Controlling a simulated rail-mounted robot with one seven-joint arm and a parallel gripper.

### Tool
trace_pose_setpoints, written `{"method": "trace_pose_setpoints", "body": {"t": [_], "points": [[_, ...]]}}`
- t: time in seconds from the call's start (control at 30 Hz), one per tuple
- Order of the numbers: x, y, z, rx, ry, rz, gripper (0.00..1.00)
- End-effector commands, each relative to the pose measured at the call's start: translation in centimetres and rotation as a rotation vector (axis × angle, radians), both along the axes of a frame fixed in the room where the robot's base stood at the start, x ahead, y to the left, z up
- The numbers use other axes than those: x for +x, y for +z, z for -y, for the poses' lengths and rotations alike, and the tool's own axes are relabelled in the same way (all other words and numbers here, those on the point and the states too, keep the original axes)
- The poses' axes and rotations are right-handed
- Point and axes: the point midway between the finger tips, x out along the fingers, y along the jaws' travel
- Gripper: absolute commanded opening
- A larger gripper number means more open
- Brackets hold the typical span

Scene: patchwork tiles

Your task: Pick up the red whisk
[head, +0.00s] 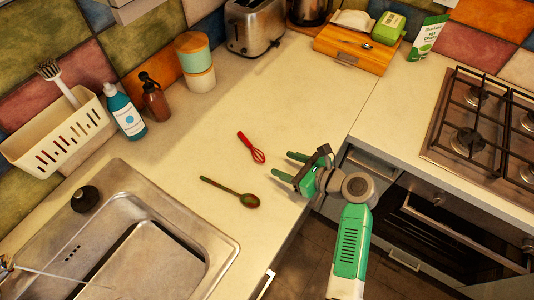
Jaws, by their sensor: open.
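The red whisk (252,147) lies flat on the pale countertop, left of my gripper. Its handle points up and left, and its wire end points down and right towards my gripper. My gripper (281,165) is open and empty, with its two green fingers pointing left. The fingertips are a short way right of and below the whisk's wire end, and they look apart from it. I cannot tell how high the gripper is above the counter.
A green-brown spoon (231,193) lies below the whisk, near the sink (128,228). Bottles, canisters (195,62) and a toaster (254,25) stand along the tiled wall. A gas hob (482,130) is at right. The counter (310,95) above the whisk is clear.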

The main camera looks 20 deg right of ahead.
Motion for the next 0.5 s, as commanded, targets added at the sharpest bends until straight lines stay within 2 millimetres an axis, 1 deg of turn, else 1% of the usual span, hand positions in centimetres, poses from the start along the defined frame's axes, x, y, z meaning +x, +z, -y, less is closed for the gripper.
{"method": "trace_pose_setpoints", "body": {"t": [0.17,0.27,0.33,0.5], "points": [[1.8,-0.9,-1.1,-0.003,0.003,0.001,0.55],[2.1,-1.0,-1.2,-0.004,0.002,0.0,0.55],[2.6,-1.4,-1.8,-0.005,0.003,0.0,0.55],[4.9,-2.5,-3.5,-0.006,0.002,0.001,0.55]]}}
